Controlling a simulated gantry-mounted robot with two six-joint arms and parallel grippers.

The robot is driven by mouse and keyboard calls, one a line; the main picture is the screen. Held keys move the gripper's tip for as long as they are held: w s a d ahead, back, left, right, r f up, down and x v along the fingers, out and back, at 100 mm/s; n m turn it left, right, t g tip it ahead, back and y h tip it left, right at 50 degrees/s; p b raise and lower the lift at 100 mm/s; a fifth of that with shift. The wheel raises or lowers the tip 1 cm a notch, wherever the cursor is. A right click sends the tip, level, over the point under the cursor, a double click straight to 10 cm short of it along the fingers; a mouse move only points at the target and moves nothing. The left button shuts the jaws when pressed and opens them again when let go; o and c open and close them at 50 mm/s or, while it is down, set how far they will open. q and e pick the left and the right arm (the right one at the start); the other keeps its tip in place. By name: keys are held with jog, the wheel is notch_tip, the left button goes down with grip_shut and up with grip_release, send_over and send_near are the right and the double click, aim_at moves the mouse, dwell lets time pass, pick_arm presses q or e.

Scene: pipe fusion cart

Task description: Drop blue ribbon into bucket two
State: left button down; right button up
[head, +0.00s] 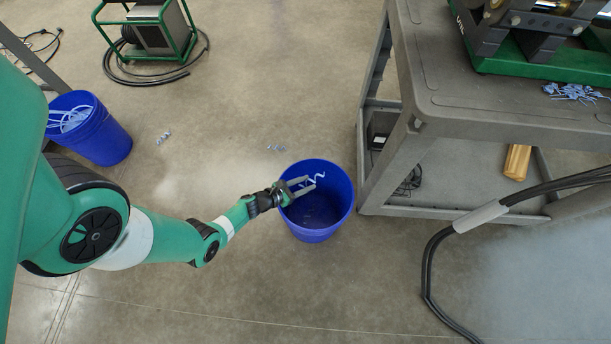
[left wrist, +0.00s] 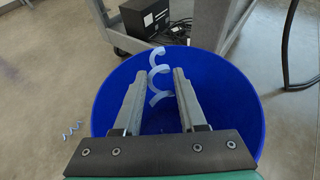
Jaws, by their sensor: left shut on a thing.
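My left gripper (head: 302,186) reaches over a blue bucket (head: 341,207) on the floor beside the cart. It is shut on a curly pale blue ribbon (head: 316,178), held at its fingertips above the bucket's mouth. In the left wrist view the ribbon (left wrist: 159,76) sits between the fingers (left wrist: 153,95), with the bucket's rim and wall (left wrist: 240,110) around them. A second blue bucket (head: 108,140), at the left, holds several pale ribbons (head: 70,118). Which bucket is number two cannot be told. My right gripper is not in view.
The grey cart (head: 440,110) stands right of the near bucket, with a green machine (head: 540,65) and blue shavings (head: 574,93) on top. Small ribbon curls lie on the floor (head: 163,137). A black cable (head: 428,270) runs at the right.

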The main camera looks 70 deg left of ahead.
pick_arm(q)
jog(key=shift+f, duration=0.6)
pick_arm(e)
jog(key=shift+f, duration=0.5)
pick_arm(q)
jog(key=shift+r, duration=0.1)
jog(key=shift+c, duration=1.9)
grip_release()
jog(key=shift+s+r, duration=0.15)
jog(key=shift+s, duration=0.05)
jog(key=p+v, duration=0.5)
jog(key=v, duration=0.6)
jog(key=shift+p, duration=0.4)
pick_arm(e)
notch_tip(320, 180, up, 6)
pick_arm(q)
jog(key=shift+d, duration=0.15)
